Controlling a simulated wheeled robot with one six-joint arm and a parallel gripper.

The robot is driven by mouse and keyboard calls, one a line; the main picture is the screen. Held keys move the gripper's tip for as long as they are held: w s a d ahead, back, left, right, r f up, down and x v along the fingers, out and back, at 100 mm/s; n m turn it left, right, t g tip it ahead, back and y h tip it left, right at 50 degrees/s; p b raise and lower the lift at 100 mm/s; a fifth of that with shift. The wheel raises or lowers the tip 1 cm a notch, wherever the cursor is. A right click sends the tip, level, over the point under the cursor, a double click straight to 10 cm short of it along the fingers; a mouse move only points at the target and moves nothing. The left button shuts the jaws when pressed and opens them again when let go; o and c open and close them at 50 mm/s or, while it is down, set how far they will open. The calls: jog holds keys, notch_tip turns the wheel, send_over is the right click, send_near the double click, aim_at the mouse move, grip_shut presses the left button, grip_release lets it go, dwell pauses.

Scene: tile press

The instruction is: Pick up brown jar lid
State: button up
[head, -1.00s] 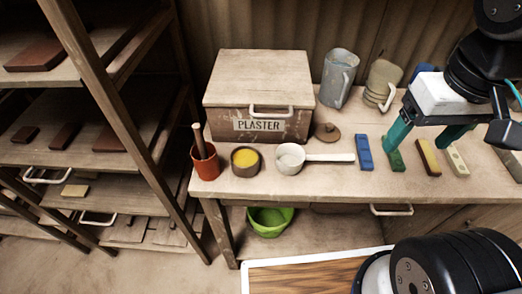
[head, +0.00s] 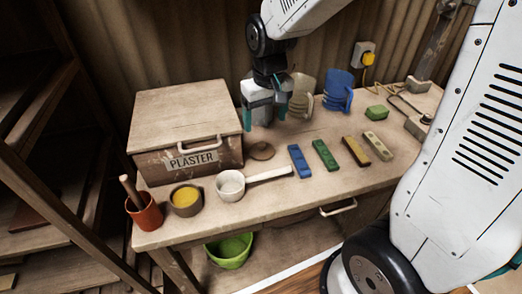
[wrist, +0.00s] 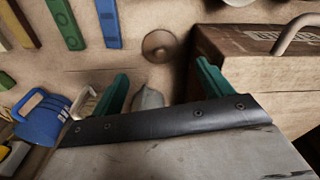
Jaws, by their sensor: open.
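The brown jar lid (head: 261,151) is a small round disc with a knob, lying on the workbench beside the right side of the plaster box. In the wrist view the lid (wrist: 160,46) lies ahead of the fingertips, roughly centred between them. My gripper (head: 265,119) is above the back of the bench, behind the lid in the head view, with its teal fingers pointing down. In the wrist view my gripper (wrist: 162,76) has its fingers wide apart and nothing held. A grey pitcher (wrist: 148,98) shows between the fingers and is mostly hidden.
The plaster box (head: 185,115) stands close left of the lid. A white ladle (head: 231,185) and blue bar (head: 299,161) lie in front. Beige (head: 304,92) and blue (head: 338,91) pitchers stand right of the gripper. More coloured bars lie farther right.

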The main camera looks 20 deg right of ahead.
aim_at(262, 143)
jog(key=f, duration=0.3)
jog(key=w+f, duration=0.1)
jog(key=f, duration=0.3)
jog(key=w+f, duration=0.1)
jog(key=f, duration=0.3)
jog(key=shift+w+f, duration=0.15)
jog(key=shift+f, duration=0.1)
jog(key=shift+c, duration=0.2)
jog(key=c, duration=0.7)
